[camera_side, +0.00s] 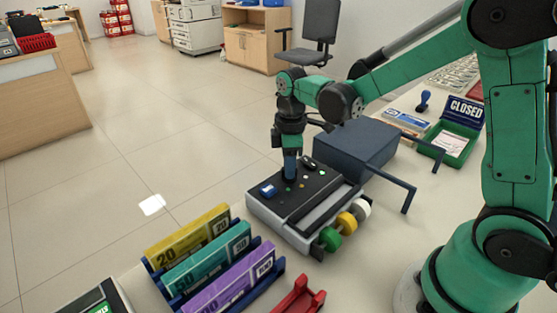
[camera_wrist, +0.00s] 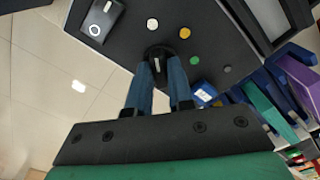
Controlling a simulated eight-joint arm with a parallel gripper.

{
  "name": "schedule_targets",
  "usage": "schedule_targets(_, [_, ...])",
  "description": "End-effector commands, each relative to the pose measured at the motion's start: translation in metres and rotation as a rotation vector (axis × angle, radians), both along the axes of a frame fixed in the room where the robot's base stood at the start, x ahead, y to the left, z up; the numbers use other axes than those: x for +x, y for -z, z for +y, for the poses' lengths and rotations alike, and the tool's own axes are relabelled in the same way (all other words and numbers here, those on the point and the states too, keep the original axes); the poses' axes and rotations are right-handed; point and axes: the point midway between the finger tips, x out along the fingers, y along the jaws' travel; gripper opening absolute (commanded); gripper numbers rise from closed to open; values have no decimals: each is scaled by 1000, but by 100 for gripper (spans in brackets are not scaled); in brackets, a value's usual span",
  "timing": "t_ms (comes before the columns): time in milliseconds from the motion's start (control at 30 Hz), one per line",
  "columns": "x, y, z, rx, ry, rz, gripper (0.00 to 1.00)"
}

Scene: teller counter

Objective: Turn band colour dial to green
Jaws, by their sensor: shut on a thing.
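The band colour dial (camera_wrist: 157,52) is a small black knob on the dark top of a banding machine (camera_side: 265,207). White (camera_wrist: 152,23), yellow (camera_wrist: 184,32), green (camera_wrist: 194,60) and grey (camera_wrist: 227,69) dots lie around it in the wrist view. My gripper (camera_wrist: 158,70) has its blue fingers on both sides of the knob and is shut on it. In the side view my gripper (camera_side: 290,176) points straight down at the machine top and hides the dial. A pale mark shows on the knob, but I cannot tell which dot it points to.
Green (camera_side: 331,239), yellow (camera_side: 346,222) and white (camera_side: 361,208) rolls sit on the machine's side. A dark blue box (camera_side: 354,147) stands close behind. Banknote bundles (camera_side: 205,258) stand in blue holders in front. A green tray (camera_side: 449,146) is at the right.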

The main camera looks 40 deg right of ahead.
Motion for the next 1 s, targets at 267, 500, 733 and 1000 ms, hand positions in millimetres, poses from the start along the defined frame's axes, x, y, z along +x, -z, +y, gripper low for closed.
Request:
schedule_targets(267, [0, 0, 0, 0, 53, 0, 0])
schedule_targets(500, [0, 0, 0, 0, 207, 1, 0])
schedule_targets(733, [0, 0, 0, 0, 420, 1, 0])
schedule_targets(1000, [0, 0, 0, 1, 677, 1, 0])
